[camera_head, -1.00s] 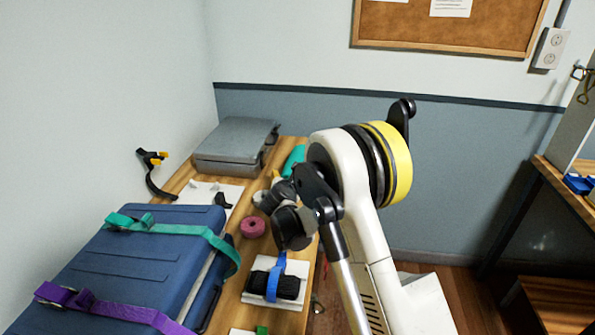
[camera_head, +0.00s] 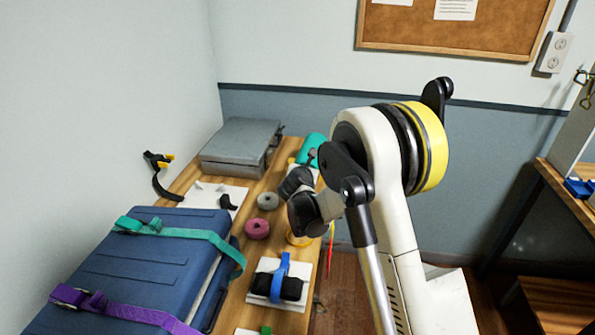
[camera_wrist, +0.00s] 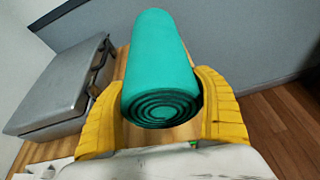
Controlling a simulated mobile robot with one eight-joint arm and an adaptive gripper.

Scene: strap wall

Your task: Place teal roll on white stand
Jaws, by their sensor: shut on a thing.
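The teal roll (camera_head: 314,144) is at the far right corner of the wooden bench in the head view, partly hidden by my arm. In the wrist view the teal roll (camera_wrist: 158,62) lies between the two yellow fingers of my gripper (camera_wrist: 163,108), its spiral end facing the camera. My gripper is shut on it. Whether the roll touches a surface below is unclear. A white base (camera_head: 253,293) under a black roll with a blue strap sits at the front of the bench. I cannot tell which white piece is the stand.
A grey case (camera_head: 238,140) stands at the back left; it also shows in the wrist view (camera_wrist: 65,82). A grey ring (camera_head: 268,201), a pink ring (camera_head: 257,229) and a white board (camera_head: 238,192) lie nearby. A blue case (camera_head: 140,262) with straps fills the front left.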

